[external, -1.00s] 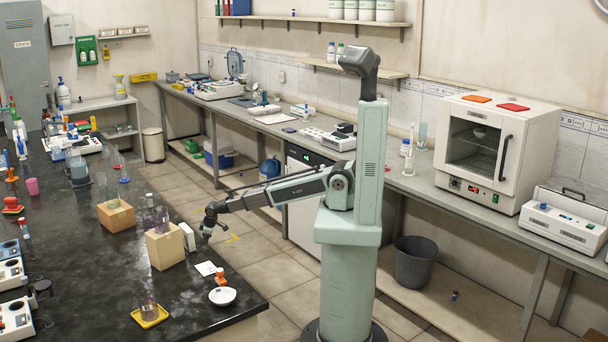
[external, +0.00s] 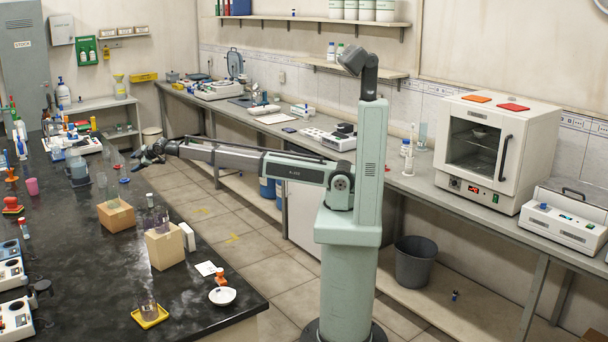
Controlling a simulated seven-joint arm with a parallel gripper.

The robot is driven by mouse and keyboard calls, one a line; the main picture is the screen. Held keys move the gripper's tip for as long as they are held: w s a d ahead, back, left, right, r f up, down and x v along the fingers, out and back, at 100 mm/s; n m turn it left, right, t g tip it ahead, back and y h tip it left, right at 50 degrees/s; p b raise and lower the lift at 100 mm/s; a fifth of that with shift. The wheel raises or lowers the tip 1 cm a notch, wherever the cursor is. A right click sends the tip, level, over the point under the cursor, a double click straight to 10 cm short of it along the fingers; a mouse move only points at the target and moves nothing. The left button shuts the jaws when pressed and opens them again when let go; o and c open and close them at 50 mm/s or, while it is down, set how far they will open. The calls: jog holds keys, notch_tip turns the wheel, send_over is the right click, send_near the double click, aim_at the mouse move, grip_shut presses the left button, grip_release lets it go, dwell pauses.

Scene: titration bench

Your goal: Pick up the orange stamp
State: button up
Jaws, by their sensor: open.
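A small orange stamp-like piece (external: 220,277) stands near the front right corner of the black bench, just behind a white dish. At the bench's left edge are another orange stamp-like piece (external: 12,175) and a redder one (external: 12,207). Which of them is the orange stamp I cannot tell for certain. My gripper (external: 147,157) is open and holds nothing that I can see. It is raised at the far right side of the black bench, beyond the cardboard boxes and well apart from these pieces.
The black bench (external: 95,270) carries cardboard boxes (external: 166,249) (external: 117,216) with glassware, a yellow tray (external: 150,317), a white dish (external: 222,296), a white card (external: 206,268) and a pink cup (external: 32,186). Devices line its left edge. The bench's middle left is mostly clear.

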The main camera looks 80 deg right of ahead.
jog(key=s+a+r+n+y, duration=0.1)
jog(key=a+r+n, duration=0.25)
jog(key=a, duration=1.15)
jog(key=a+r+n+y, duration=0.15)
jog(key=a+r, duration=0.35)
jog(key=a, duration=1.1)
jog(key=s+a+r+n+y, duration=0.15)
jog(key=s+a, duration=0.35)
jog(key=a, duration=0.5)
jog(key=s+a+n+g, duration=0.1)
jog(key=s+a+n, duration=0.3)
jog(key=a, duration=0.6)
jog(key=s+a+n+y, duration=0.1)
jog(key=s+a, duration=0.5)
jog(key=a, duration=0.5)
jog(key=m+g+h, duration=0.2)
jog(key=g+h, duration=0.1)
jog(key=g, duration=0.8)
send_near(220, 270)
notch_tip(220, 270, down, 11)
jog(key=shift+f, duration=0.25)
